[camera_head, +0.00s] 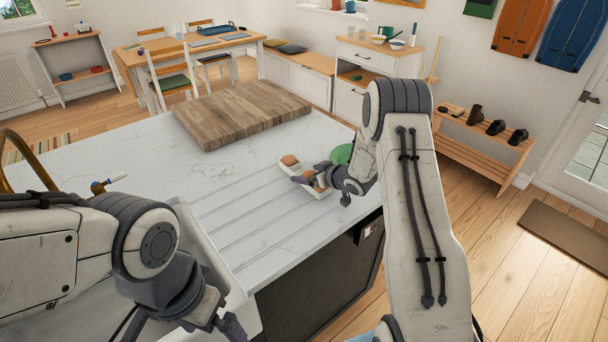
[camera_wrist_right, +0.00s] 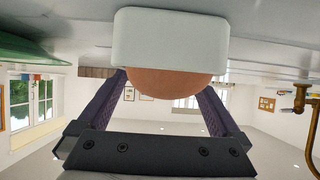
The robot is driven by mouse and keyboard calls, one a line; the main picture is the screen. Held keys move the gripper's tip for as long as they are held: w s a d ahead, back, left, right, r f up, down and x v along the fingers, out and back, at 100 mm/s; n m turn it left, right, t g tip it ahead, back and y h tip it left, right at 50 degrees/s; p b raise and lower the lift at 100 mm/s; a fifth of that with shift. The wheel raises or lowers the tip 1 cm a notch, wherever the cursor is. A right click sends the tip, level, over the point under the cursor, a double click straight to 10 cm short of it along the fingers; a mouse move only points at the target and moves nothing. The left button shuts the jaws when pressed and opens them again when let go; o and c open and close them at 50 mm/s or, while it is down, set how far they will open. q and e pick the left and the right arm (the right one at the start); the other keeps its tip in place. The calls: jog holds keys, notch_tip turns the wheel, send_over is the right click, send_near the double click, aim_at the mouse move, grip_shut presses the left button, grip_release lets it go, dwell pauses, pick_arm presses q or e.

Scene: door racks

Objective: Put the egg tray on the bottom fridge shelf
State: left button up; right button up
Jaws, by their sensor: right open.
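The egg tray (camera_head: 284,166) is small and white and holds brown eggs. It sits on the pale countertop near its right edge. My right gripper (camera_head: 308,179) is at the near end of the tray, with its wrist covering part of it. In the right wrist view, the open fingers (camera_wrist_right: 163,88) stand on either side of a brown egg (camera_wrist_right: 165,82), with the white tray end (camera_wrist_right: 170,38) just beyond; I cannot tell whether they touch. My left gripper (camera_head: 227,326) is low over the sink side, partly cut off by the frame. No fridge shelf is recognisable.
A thick wooden board (camera_head: 242,112) lies on the countertop (camera_head: 130,160) beyond the tray. A green round object (camera_head: 342,154) is partly hidden behind my right wrist. A dark appliance front (camera_head: 320,285) is below the counter.

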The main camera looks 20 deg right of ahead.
jog(key=shift+x, duration=1.25)
jog(key=c, duration=1.3)
jog(key=shift+c, duration=1.1)
jog(key=shift+r, duration=0.1)
jog(key=shift+r, duration=0.1)
